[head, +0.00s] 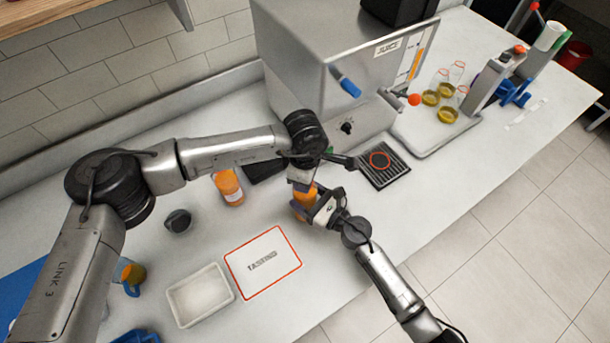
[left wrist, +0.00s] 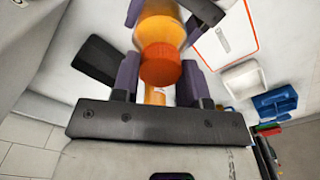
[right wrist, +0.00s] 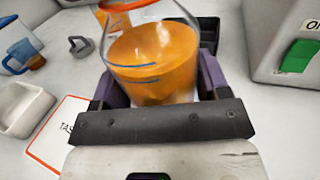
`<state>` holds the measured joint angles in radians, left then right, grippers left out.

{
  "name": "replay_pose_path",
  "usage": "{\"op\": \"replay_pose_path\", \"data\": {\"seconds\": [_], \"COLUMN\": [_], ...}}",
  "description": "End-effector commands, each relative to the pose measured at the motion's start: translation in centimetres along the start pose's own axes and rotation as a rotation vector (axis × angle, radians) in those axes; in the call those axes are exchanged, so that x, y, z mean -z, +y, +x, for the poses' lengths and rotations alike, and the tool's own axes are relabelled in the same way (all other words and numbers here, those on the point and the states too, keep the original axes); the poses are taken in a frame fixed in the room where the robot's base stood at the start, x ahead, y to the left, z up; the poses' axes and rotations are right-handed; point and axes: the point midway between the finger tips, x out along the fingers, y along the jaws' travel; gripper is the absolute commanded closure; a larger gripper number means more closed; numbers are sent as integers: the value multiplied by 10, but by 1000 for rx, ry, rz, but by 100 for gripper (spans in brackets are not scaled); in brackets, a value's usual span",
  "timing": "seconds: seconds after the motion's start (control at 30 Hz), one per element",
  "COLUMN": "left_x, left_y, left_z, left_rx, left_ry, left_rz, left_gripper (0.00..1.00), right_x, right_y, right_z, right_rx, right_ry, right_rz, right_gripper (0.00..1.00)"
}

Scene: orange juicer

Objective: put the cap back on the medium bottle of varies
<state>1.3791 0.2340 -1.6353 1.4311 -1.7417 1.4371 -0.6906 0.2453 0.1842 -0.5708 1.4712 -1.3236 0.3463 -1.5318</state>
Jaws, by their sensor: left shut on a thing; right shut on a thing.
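The bottle (head: 304,196) holds orange juice and is between my two grippers in the head view. My right gripper (head: 312,208) is shut on its body; the right wrist view shows the clear bottle (right wrist: 152,55) with blue level lines between the purple fingers. My left gripper (left wrist: 158,82) is shut on the orange-red cap (left wrist: 160,66). The cap lines up with the bottle (left wrist: 160,25) in the left wrist view. Whether it is seated or only close to the mouth I cannot tell. In the head view the left gripper (head: 302,178) largely hides the cap.
Another orange bottle (head: 228,187) stands to the left, near a dark grey lidded item (head: 178,221). A white tray (head: 200,295) and the red-edged tasting mat (head: 263,264) lie in front. The steel juicer (head: 330,70) stands behind, with a black drip grate (head: 384,164).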

Motion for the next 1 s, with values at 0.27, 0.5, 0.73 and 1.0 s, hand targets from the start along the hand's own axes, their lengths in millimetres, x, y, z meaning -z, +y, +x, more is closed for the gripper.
{"op": "replay_pose_path", "data": {"seconds": [0.27, 0.5, 0.73, 1.0], "left_x": [0, 0, 0, 0], "left_y": [0, 0, 0, 0], "left_z": [0, 0, 1, 1], "left_rx": [-2, -1, 0, 0], "left_ry": [2, 1, 0, 0], "left_rz": [583, 1082, 1353, 1349], "left_gripper": [88, 88, 88, 43], "right_x": [0, 0, 0, 0], "right_y": [0, 0, 0, 0], "right_z": [0, 0, 0, 0], "right_rx": [-1, -1, -1, -1], "right_ry": [1, 1, 1, 1], "right_rz": [-1, -1, -1, -1], "right_gripper": [97, 97, 97, 97]}}
